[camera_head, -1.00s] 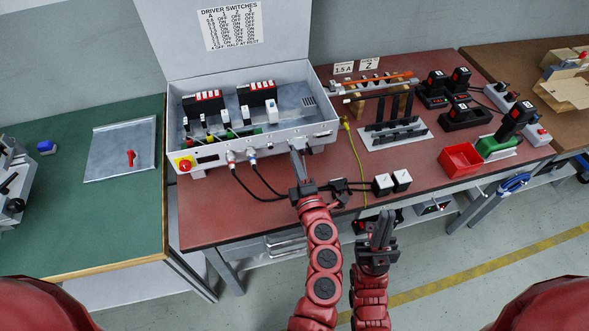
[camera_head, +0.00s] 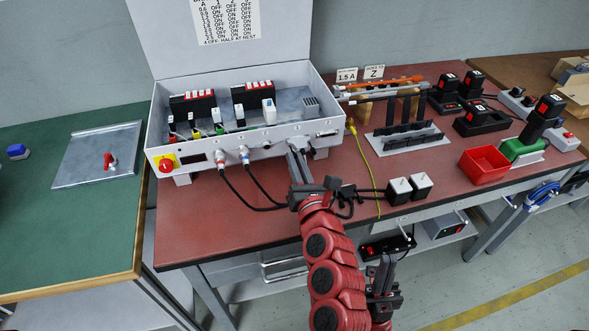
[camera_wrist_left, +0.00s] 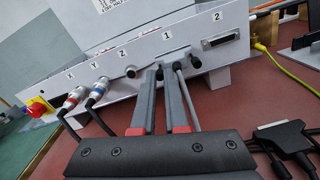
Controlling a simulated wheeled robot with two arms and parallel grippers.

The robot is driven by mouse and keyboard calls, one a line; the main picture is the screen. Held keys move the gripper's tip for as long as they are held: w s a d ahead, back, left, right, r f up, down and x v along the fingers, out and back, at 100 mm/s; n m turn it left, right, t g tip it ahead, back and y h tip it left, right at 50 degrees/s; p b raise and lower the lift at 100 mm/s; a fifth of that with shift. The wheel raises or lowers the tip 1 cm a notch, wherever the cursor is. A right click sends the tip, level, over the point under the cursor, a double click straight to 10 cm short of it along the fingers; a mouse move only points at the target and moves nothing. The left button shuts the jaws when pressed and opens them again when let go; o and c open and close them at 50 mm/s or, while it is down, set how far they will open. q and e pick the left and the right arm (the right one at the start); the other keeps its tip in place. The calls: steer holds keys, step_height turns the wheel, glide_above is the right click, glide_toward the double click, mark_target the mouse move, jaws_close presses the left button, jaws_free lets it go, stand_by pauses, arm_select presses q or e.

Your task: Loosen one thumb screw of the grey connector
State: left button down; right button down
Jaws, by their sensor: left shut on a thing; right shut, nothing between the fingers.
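The grey connector sits at port 1 on the front of the control box, mostly hidden behind my left fingers. A grey cable (camera_wrist_left: 187,97) runs from it beside the right-hand finger. A black thumb screw (camera_wrist_left: 196,62) shows at its right end. My left gripper (camera_wrist_left: 159,76) is at the connector's left end, its two fingers closed on the other thumb screw, which is largely hidden between the tips. In the head view my left gripper (camera_head: 297,152) reaches the box front. My right gripper (camera_head: 384,268) is shut and empty, low in front of the bench.
Round plugs fill ports X (camera_wrist_left: 74,97) and Y (camera_wrist_left: 97,90); round port Z (camera_wrist_left: 130,72) and wide port 2 (camera_wrist_left: 222,40) are bare. A black cable connector (camera_wrist_left: 283,140) lies on the bench. White-topped blocks (camera_head: 410,187) and a red bin (camera_head: 483,165) stand rightward.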

arm_select(q)
steer(key=c, duration=1.2)
jaws_free()
steer(key=shift+o, duration=0.2)
